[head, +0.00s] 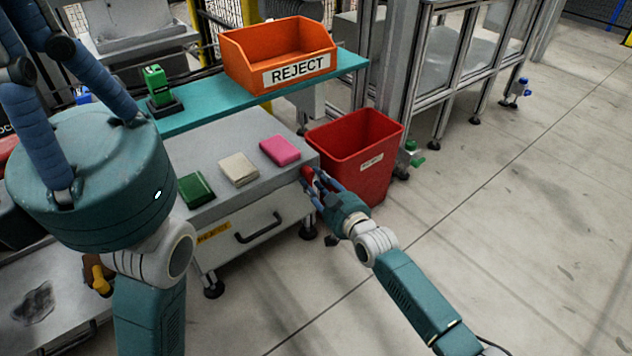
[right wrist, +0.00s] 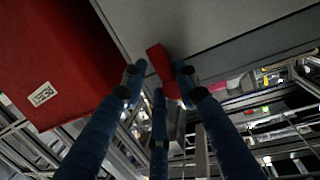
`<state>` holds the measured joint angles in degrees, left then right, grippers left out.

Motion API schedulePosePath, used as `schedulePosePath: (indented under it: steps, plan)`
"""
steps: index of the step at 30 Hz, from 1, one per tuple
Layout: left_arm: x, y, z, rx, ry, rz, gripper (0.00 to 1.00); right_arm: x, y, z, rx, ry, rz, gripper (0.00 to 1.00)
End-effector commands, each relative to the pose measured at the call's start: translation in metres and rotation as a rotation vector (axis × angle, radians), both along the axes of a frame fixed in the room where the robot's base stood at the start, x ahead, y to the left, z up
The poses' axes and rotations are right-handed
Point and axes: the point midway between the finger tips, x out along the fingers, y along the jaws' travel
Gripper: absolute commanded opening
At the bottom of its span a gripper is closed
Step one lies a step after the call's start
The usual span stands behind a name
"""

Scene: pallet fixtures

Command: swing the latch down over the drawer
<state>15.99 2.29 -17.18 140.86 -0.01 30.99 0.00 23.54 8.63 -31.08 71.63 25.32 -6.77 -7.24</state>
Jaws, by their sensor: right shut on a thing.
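The grey drawer (head: 226,248) with a dark bar handle sits under the grey worktop and looks closed. The red latch (head: 307,174) is at the drawer unit's right end, just below the worktop, partly hidden by fingers. My right gripper (head: 312,183) is shut on the latch. In the right wrist view the latch (right wrist: 161,62) is a red bar between my blue fingertips (right wrist: 159,76). Its exact angle is hard to tell. My left gripper (head: 62,95) is large at the upper left, close to the camera, its fingertips cut off by the frame.
A red bin (head: 348,165) stands close beside the right gripper. Green (head: 195,190), cream (head: 238,169) and pink (head: 280,150) blocks lie on the worktop (head: 222,140). An orange REJECT tray (head: 245,72) stands on the teal shelf behind. The floor (head: 500,210) at right is clear.

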Motion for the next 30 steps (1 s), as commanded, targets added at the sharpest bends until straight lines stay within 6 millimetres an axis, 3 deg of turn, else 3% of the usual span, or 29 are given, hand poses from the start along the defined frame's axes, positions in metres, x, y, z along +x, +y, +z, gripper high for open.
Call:
schedulePosePath:
  steps: [1,5,6,7,23,30]
  plan:
    - [0.0,0.0,-0.001,0.0,0.001,0.0,0.0,-0.005,0.008,-0.006,-0.007,0.009,0.012,0.04]
    - [0.0,0.0,-0.001,0.0,0.001,0.0,0.0,-0.005,0.008,-0.006,-0.007,0.009,0.012,0.04]
    - [0.0,0.0,-0.001,0.0,0.001,0.0,0.0,-0.005,0.008,-0.006,-0.007,0.009,0.012,0.38]
    - [-0.001,0.0,0.0,0.0,0.001,0.0,0.0,-0.005,0.008,-0.006,-0.006,0.009,0.012,0.44]
    - [-0.004,0.001,0.003,-0.002,-0.011,0.0,0.0,-0.004,0.006,0.0,0.0,0.001,0.01,0.44]
    - [-0.002,0.0,0.002,-0.001,-0.006,-0.001,0.0,-0.027,-0.007,0.001,0.001,0.004,0.009,0.44]
